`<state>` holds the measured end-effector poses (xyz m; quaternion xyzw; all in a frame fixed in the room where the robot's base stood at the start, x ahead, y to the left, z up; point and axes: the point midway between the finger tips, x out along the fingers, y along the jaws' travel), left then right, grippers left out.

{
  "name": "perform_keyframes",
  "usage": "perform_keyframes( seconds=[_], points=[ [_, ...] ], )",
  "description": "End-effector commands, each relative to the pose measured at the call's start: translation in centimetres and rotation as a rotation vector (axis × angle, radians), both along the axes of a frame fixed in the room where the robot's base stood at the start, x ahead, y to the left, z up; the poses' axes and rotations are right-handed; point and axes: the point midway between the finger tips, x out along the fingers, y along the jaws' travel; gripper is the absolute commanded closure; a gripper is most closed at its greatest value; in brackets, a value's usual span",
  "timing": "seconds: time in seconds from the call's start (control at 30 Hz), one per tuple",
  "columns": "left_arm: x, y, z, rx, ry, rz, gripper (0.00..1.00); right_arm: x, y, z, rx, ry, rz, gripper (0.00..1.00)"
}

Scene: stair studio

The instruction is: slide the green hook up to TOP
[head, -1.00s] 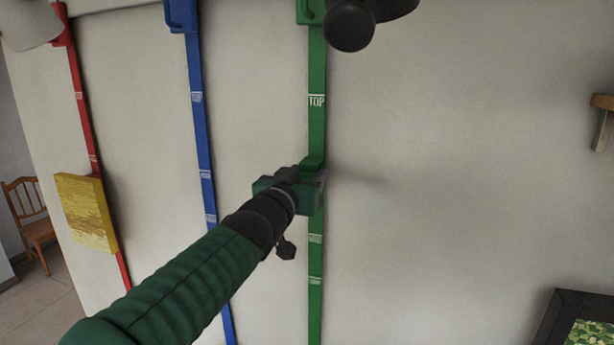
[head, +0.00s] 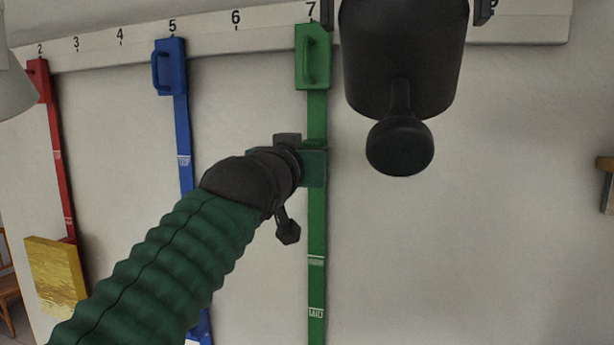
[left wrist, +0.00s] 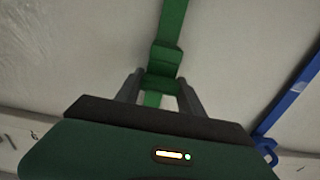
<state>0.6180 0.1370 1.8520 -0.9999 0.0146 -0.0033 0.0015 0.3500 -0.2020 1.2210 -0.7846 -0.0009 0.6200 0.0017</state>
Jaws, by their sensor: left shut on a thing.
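The green strap (head: 317,225) hangs down the wall from a green clamp (head: 312,57) on the rail under the number 7. My left gripper (head: 305,163) is at the strap's upper part, a little below the clamp. It is shut on the green hook (head: 316,168), which sits around the strap and is partly hidden by my wrist. In the left wrist view the hook (left wrist: 161,84) shows between the two fingers. The TOP mark does not show; a line mark and the MID mark show lower on the strap. My right gripper is not in view.
The blue strap (head: 181,125) and the red strap (head: 57,150) hang to the left. A yellow box (head: 55,275) is at the red strap. A large dark rounded body with a knob covers the upper right middle. The wall right of the green strap is mostly bare.

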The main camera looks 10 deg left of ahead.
Motion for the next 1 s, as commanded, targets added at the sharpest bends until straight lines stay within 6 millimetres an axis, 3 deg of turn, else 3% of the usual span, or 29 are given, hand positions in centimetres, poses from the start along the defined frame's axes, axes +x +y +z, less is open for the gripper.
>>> perform_keyframes(
  seconds=[0.03, 0.2, 0.63, 0.67, 0.8, 1.0],
  points=[
    [-0.1, -0.2, 1.1, 0.001, 0.001, -0.006, 1.00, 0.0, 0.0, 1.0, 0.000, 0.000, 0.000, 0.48],
    [-0.5, -0.2, 2.4, 0.001, 0.003, -0.007, 1.00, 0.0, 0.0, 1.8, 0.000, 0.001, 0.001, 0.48],
    [-0.5, -0.2, 2.3, 0.000, 0.008, -0.005, 1.00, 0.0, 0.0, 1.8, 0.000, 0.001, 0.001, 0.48],
    [-0.5, -0.2, 2.3, 0.000, 0.008, -0.005, 0.51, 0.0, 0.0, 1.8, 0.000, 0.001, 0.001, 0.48],
    [-0.5, -0.2, 2.4, 0.000, 0.007, -0.005, 0.33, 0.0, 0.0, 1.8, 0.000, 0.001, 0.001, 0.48],
    [-0.6, -0.2, 2.4, 0.001, 0.006, -0.005, 0.33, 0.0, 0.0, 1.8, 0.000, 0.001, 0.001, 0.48]
  ],
)
